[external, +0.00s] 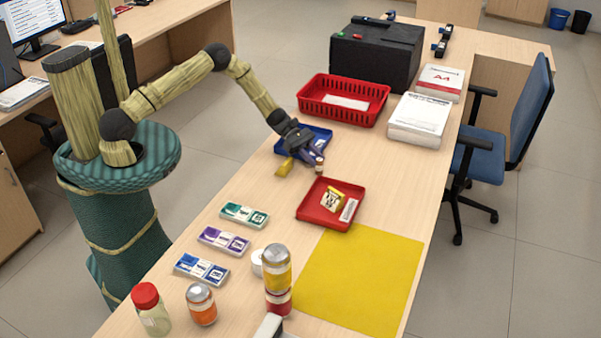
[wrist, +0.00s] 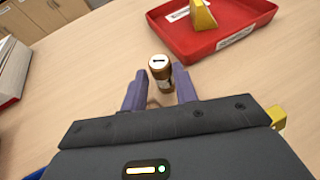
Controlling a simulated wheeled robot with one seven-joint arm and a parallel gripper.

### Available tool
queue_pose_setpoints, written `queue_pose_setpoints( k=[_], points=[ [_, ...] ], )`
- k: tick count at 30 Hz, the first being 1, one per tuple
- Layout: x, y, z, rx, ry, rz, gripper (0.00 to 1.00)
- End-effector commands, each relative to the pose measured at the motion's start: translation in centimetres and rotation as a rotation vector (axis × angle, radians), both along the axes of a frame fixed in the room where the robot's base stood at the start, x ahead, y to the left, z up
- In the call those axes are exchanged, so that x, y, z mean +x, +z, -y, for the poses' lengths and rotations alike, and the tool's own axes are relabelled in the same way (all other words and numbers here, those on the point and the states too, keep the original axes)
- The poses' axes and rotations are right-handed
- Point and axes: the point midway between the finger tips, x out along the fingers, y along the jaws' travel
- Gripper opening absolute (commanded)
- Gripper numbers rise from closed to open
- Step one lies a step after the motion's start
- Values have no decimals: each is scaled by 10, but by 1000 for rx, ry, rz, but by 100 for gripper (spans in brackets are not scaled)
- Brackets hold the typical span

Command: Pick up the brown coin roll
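The brown coin roll (wrist: 160,74) stands upright on the counter, with a pale top bearing a dark mark. In the external view the roll (external: 319,164) is a small brown and pale piece between the blue tray and the red tray. My gripper (wrist: 160,70) is open, with its purple fingers pointing at the roll. The roll is at the fingertips, in line with the space between them, and a gap shows on each side of it. In the external view my gripper (external: 315,158) is low over the counter. The roll's lower part is partly hidden there.
A red tray (external: 325,221) with a yellow item is close beyond the roll. A blue tray (external: 324,134) lies under my wrist. A red basket (external: 372,119) and paper packs (external: 419,117) stand behind. A yellow mat (external: 375,275), jars and cans are towards the front.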

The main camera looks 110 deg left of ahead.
Motion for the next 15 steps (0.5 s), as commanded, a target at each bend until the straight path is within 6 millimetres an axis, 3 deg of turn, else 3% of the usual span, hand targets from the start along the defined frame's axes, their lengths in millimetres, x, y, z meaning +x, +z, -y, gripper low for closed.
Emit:
queue_pose_setpoints(
  k=[9, 15],
  points=[
    [39, -12, 17, 0, -2, 0, 29],
    [42, -14, 18, 0, -1, 0, 29]
  ],
)
